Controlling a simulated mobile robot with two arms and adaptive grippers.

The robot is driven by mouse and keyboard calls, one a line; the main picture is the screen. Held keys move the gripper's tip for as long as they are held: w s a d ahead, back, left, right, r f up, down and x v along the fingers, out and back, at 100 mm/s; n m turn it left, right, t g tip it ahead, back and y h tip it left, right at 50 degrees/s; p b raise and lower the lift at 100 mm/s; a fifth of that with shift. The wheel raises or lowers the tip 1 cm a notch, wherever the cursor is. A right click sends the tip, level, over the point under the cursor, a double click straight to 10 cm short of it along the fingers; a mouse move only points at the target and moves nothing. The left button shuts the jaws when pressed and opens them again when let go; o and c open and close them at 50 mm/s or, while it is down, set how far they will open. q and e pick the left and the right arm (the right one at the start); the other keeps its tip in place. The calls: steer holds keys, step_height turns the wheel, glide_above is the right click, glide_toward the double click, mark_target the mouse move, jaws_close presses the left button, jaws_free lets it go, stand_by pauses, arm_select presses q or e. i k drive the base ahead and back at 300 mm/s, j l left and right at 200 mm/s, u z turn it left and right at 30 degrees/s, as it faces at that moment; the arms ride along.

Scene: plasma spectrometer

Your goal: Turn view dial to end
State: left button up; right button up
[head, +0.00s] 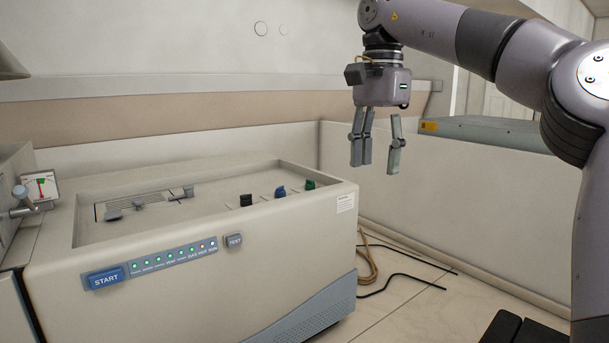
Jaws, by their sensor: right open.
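The beige spectrometer (190,230) stands at the left and centre. Three knobs stand on its recessed top: a black one (246,200), a blue one (280,191) and a green one (310,184). I cannot read a label that tells which is the view dial. My right gripper (378,165) hangs from the upper right with its fingers pointing down. It is open and empty, in the air above and to the right of the knobs, touching nothing. My left gripper is not in view.
Grey levers (114,215) sit at the left of the top. A blue START button (106,278), a row of lights and a TEST button (233,240) are on the front. A gauge (41,188) is at far left. Cables (405,277) lie on the floor at the right.

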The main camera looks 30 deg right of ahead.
mark_target(310, 185)
steer(key=i+l, duration=0.2)
steer(key=i, duration=0.25)
steer(key=i+l, duration=0.25)
steer(key=i, duration=0.2)
steer(key=i+l, duration=0.2)
steer(key=i, duration=0.25)
